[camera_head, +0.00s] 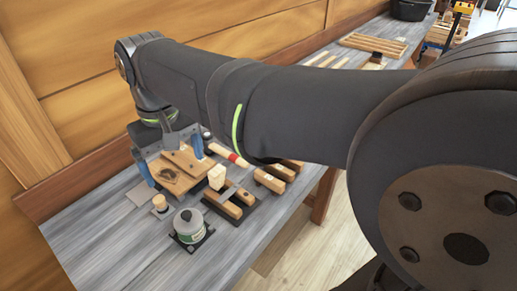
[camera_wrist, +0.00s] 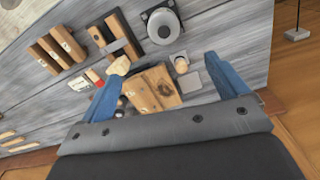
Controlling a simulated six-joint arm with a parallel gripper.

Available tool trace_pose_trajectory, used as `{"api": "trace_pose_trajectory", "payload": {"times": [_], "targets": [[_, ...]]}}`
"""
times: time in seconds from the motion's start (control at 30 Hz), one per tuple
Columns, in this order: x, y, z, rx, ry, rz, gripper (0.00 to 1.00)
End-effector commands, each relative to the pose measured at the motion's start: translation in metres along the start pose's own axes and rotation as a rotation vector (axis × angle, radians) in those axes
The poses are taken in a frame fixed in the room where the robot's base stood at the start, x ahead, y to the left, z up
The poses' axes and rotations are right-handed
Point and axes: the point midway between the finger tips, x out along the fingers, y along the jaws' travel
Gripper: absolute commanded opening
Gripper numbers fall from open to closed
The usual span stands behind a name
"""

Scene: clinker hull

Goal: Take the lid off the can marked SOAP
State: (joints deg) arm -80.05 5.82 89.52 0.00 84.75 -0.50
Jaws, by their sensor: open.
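A can (camera_head: 189,230) with a pale and green label stands upright on a dark square base near the front of the bench. Its label is too small to read. A grey round lid (camera_head: 188,215) with a small knob sits on top of it. The can's lid also shows from above in the wrist view (camera_wrist: 162,25), at the top middle. My gripper (camera_head: 176,170) has blue fingers and is open and empty. It is over a wooden block with a dark mark, behind the can and apart from it. Both fingertips show in the wrist view (camera_wrist: 165,64).
The wooden block (camera_head: 182,170) lies below my gripper. A small wooden peg (camera_head: 160,202) stands on a plate beside the can. Dark holders with wooden blocks (camera_head: 230,206) and a red-banded tool (camera_head: 232,157) lie to the right. The bench (camera_head: 110,240) is clear at front left.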

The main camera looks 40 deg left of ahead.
Motion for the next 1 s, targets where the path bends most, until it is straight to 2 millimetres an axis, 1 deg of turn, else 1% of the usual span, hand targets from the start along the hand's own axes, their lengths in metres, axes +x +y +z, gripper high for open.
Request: {"api": "trace_pose_trajectory", "payload": {"times": [0.17,0.5,0.6,0.7,0.87,1.0], "targets": [[0.023,0.000,0.002,0.034,-0.001,0.000,0.91],[0.096,0.000,0.002,0.032,-0.003,0.000,0.91],[0.113,-0.001,0.002,0.032,-0.002,0.000,0.91],[0.124,-0.001,0.001,0.032,-0.001,0.000,0.91],[0.132,-0.001,0.001,0.032,0.000,0.000,0.91],[0.152,-0.005,-0.002,0.032,-0.003,0.000,0.91]]}}
